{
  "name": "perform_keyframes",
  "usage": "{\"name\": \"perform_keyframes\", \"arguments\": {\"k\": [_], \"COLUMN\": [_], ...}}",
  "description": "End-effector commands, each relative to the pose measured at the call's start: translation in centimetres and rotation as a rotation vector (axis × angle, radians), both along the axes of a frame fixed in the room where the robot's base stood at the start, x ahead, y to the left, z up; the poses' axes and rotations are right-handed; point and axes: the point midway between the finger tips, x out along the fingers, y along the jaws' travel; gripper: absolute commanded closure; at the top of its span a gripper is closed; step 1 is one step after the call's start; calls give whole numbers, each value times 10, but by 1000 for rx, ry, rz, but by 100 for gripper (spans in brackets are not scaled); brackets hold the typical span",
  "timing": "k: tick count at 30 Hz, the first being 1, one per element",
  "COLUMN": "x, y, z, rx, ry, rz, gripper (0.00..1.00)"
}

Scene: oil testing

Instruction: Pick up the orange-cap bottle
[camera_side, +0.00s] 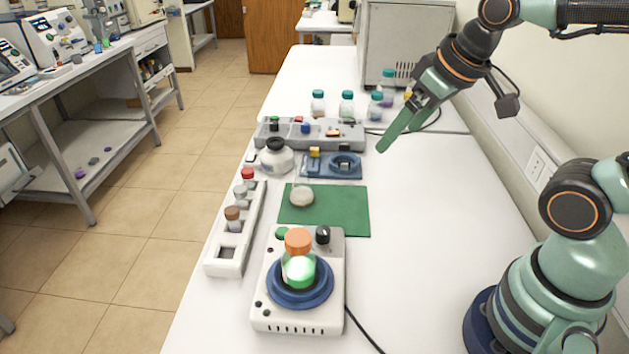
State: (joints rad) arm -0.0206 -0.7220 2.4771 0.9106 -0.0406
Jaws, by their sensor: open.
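The orange-cap bottle (299,261) stands upright on the round blue plate of a white stirrer device (280,318) at the front of the table. Its cap is orange and its clear body holds bright green liquid. My gripper (392,137) is up and to the right of the bottle, well apart from it, over the back part of the table. Its green fingers point down and to the left. It is open and holds nothing that I can see. The gap between the fingers is hard to make out from this side.
A green mat (345,210) with a pale round dish lies behind the stirrer. A white rack (226,262) with small capped vials stands left of it. Several teal-capped bottles, a grey tray (352,134) and a white jar (277,159) stand farther back. A black cable runs right of the stirrer.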

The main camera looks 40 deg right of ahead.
Motion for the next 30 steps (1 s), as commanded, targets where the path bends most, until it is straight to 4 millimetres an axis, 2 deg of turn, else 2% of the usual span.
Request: {"name": "perform_keyframes", "arguments": {"k": [5,12,18,21,24,26,30], "x": [14,29,28,26,24,23,23], "y": [38,117,176,194,203,205,205], "z": [2,-6,-20,-26,-30,-33,-52], "rx": [-101,-271,-370,-396,-408,-412,-412], "ry": [95,236,313,333,344,347,350], "rz": [327,972,1430,1572,1649,1670,1677], "gripper": [0,0,0,0,0,0,0]}}
